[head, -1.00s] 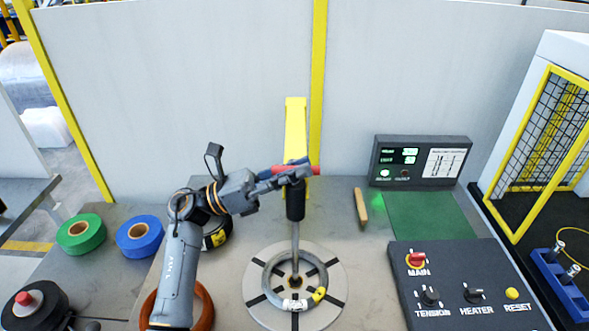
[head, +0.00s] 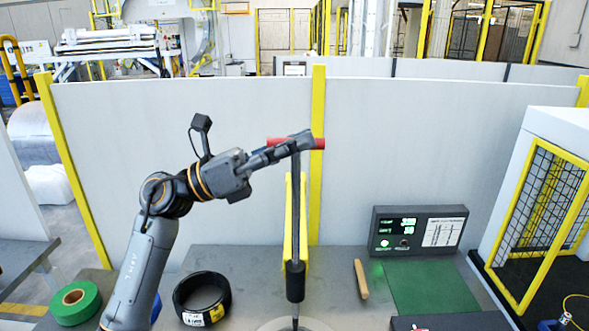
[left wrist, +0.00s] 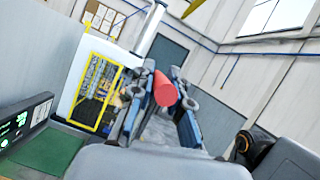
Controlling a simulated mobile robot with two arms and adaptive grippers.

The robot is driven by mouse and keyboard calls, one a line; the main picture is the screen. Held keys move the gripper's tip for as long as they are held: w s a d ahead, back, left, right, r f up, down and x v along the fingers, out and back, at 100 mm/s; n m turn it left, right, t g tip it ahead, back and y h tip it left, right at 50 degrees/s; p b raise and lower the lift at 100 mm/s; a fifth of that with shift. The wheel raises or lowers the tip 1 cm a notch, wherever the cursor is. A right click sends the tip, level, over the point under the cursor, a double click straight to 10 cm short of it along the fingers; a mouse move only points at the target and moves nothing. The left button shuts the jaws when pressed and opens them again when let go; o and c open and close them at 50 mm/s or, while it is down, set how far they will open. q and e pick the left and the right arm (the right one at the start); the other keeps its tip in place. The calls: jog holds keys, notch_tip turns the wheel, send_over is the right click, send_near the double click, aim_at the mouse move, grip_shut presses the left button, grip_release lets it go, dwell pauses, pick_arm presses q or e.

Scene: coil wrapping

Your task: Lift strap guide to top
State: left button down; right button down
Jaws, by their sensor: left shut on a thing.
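The strap guide has a red crossbar handle (head: 319,144) on top of a long dark upright rod (head: 300,205). A black sleeve (head: 295,281) sits low around the rod, with a thin shaft below it. My left gripper (head: 299,141) is shut on the red handle, high in front of the grey partition. In the left wrist view, the round red end of the handle (left wrist: 165,89) shows between the two fingers (left wrist: 158,100). The coil is out of view; only the rim of its round base (head: 272,326) shows. My right gripper is not in view.
A yellow post (head: 289,225) stands close behind the rod. A black tape ring (head: 201,314), a green roll (head: 75,302) and a wooden-handled tool (head: 361,279) are on the table. A control display (head: 417,232) stands at right. Above the partition is free room.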

pick_arm(q)
jog(key=shift+a+r, duration=0.1)
jog(key=shift+r, duration=0.6)
jog(key=shift+r, duration=0.1)
jog(key=c, duration=1.3)
grip_release()
jog(key=shift+f, duration=0.2)
jog(key=shift+a+f, duration=0.1)
jog(key=w+v, duration=0.1)
jog(key=v, duration=1)
jog(key=shift+s+a, duration=0.3)
jog(key=shift+s, duration=0.2)
